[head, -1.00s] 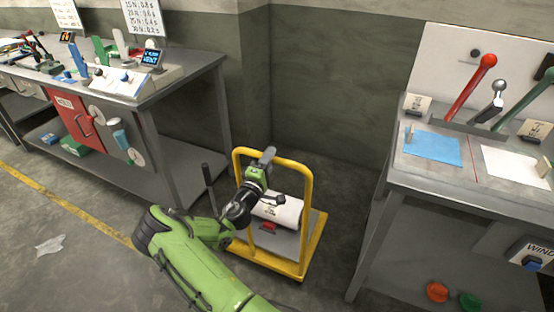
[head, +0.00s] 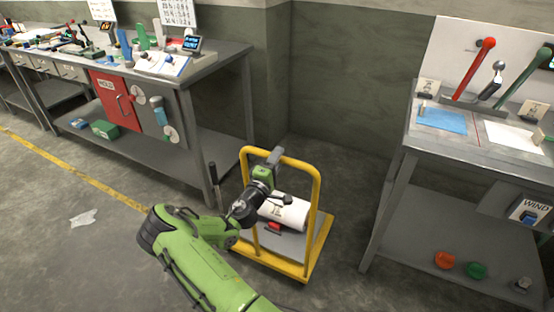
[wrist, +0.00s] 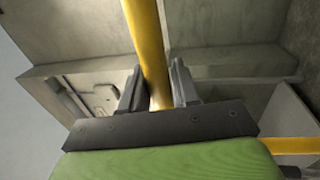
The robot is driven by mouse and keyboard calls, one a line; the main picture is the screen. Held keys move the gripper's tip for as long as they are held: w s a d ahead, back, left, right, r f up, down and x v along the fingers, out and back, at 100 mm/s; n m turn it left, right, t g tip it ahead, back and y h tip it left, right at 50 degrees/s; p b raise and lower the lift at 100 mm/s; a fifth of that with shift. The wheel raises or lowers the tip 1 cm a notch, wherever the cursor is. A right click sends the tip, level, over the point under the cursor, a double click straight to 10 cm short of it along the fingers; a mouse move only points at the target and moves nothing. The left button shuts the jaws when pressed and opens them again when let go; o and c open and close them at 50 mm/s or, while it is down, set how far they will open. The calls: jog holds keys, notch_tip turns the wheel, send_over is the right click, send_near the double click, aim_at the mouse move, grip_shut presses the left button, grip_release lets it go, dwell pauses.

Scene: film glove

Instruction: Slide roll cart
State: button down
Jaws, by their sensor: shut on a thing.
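The roll cart is a small yellow-framed cart with a grey deck (head: 272,241) and a tall yellow handle (head: 316,190), standing on the floor between two benches. A white film roll (head: 288,212) lies on the deck, with a small red part beside it. My gripper (head: 270,160) is at the top bar of the handle. In the wrist view my gripper (wrist: 158,90) has one dark finger on each side of the yellow bar (wrist: 145,45), shut on it. My arm hides part of the cart's left side.
A metal workbench (head: 200,70) with a red panel stands at the left. Another bench (head: 440,165) with levers stands close on the cart's right. A wall (head: 345,85) is behind. Open floor (head: 95,255) with a yellow line lies at the left.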

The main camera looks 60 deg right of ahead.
jog(key=shift+a, duration=0.1)
dwell(0.3)
jog(key=c, duration=1)
grip_release()
jog(key=p+v, duration=0.2)
jog(key=v, duration=1.3)
jog(key=shift+s+a+f, duration=0.1)
jog(key=shift+a+f, duration=0.05)
jog(key=shift+a, duration=0.2)
